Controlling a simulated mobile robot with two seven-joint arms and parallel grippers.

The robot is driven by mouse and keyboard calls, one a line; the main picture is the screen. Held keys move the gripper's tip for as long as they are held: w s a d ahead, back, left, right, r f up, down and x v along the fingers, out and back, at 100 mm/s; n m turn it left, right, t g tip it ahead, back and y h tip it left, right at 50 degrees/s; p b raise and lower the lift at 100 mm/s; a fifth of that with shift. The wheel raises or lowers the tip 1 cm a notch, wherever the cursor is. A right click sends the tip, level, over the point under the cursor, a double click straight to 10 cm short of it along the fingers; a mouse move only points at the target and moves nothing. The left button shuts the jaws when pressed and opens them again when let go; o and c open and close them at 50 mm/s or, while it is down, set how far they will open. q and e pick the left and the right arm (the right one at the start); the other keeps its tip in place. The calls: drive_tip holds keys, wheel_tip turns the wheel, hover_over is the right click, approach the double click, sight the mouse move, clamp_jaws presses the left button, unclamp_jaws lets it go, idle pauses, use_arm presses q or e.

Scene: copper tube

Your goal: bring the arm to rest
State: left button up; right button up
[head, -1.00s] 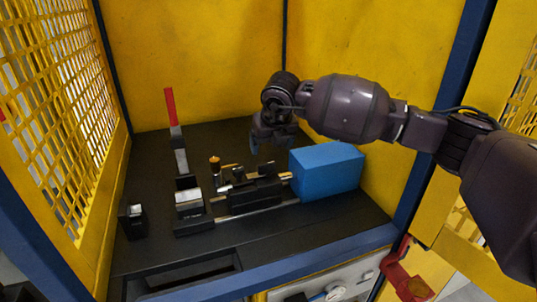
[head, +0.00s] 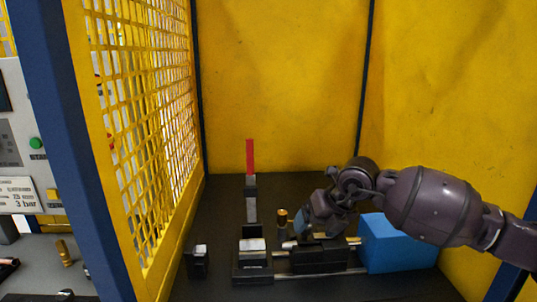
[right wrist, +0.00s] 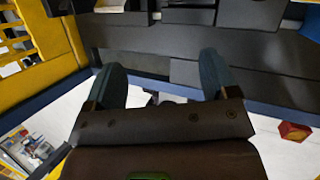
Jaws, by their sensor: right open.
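My right arm reaches in from the right in the head view. My right gripper (head: 312,232) hangs over the bench fixture (head: 318,254), its fingers small and partly hidden there. In the right wrist view its two dark fingers (right wrist: 163,72) stand wide apart with nothing between them. I cannot tell in the head view whether the fingers touch the fixture. My left gripper is not in view, and I cannot make out a copper tube for certain.
A blue block (head: 383,250) stands just right of the fixture. A red-handled lever (head: 250,157) rises behind, and a brass-topped post (head: 282,215) stands close by the gripper. Yellow walls (head: 280,80) and a mesh panel (head: 145,110) enclose the dark bench (head: 222,222).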

drive_tip(key=s+a+g+y, duration=0.1)
drive_tip(key=s+a+y, duration=0.65)
drive_tip(key=a, duration=0.25)
drive_tip(key=s+r+m+t+y, duration=0.3)
drive_tip(key=r+m+t+y, duration=0.2)
drive_tip(key=m+t+y, duration=0.15)
drive_tip(key=s+d+f+m+t+h, duration=0.1)
drive_tip(key=d+f+m+t+h, duration=0.35)
drive_tip(key=d+m+h, duration=0.65)
drive_tip(key=s+d+f+m+t+h, duration=0.2)
drive_tip(key=d+f+m+t+h, duration=0.45)
drive_tip(key=m, duration=0.85)
drive_tip(key=s+d+f+m+g+h, duration=0.1)
drive_tip(key=s+d+f+m+g, duration=0.1)
drive_tip(key=s+f+g, duration=0.45)
drive_tip(key=s+d+f+m+g, duration=0.1)
drive_tip(key=s+d+f+g, duration=0.25)
drive_tip(key=s, duration=0.55)
drive_tip(key=s+d+f+m+g+h, duration=0.1)
drive_tip(key=s+d+f+m+g, duration=0.1)
drive_tip(key=s+f+g, duration=0.35)
drive_tip(key=w+f+t, duration=0.4)
drive_tip(key=f+t, duration=0.3)
drive_tip(key=f, duration=0.2)
drive_tip(key=shift+w+a+n+y, duration=0.15)
drive_tip(key=shift+w+n+y, duration=0.25)
drive_tip(key=shift+n+y, duration=0.05)
